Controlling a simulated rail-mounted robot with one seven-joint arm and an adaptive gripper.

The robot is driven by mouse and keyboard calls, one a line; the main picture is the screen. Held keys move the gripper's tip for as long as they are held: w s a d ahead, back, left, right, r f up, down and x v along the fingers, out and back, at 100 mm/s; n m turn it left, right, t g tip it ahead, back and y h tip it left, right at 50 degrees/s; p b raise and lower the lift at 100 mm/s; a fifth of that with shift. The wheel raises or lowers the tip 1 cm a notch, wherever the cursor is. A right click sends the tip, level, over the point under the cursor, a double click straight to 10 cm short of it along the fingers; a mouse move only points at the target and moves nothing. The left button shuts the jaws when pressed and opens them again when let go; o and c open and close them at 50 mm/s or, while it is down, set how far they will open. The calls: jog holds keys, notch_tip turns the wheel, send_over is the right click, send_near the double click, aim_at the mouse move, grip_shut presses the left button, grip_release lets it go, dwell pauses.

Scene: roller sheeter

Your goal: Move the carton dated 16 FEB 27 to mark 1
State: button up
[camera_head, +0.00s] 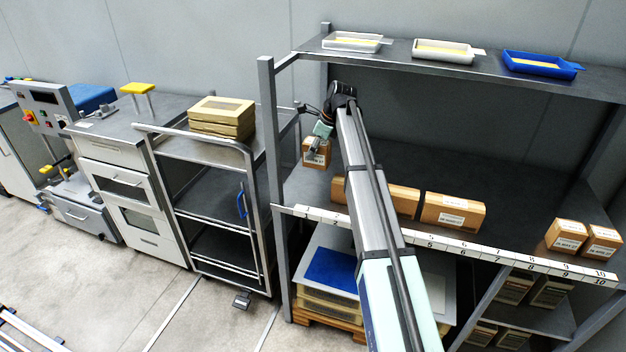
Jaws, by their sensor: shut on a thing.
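My gripper (317,146) is shut on a small brown carton (315,159) with a white label, at the left end of the shelf, behind mark 1 (306,211). I cannot tell whether the carton touches the shelf board. Its printed date is too small to read. A longer carton (403,199), partly hidden behind my arm, lies mid-shelf. Another long carton (453,210) lies right of it. Two small cartons, one (567,236) beside the other (601,242), stand at the right end. Their dates are also unreadable.
A numbered strip (470,246) runs along the shelf's front edge. A shelf post (270,130) stands left of the held carton. Trays, one of them blue (540,64), lie on the upper shelf. A trolley (205,150) bears flat boxes. The shelf is clear between the long and right-end cartons.

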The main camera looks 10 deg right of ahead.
aim_at(329, 153)
notch_tip(329, 153, down, 13)
jog(key=p, duration=0.3)
jog(key=shift+f, duration=0.2)
jog(key=o, duration=1.3)
jog(key=shift+c, duration=0.2)
jog(key=shift+r, duration=0.1)
jog(key=b+v, duration=0.3)
jog(key=v, duration=0.9)
jog(key=shift+r, duration=0.1)
jog(key=shift+s, duration=0.1)
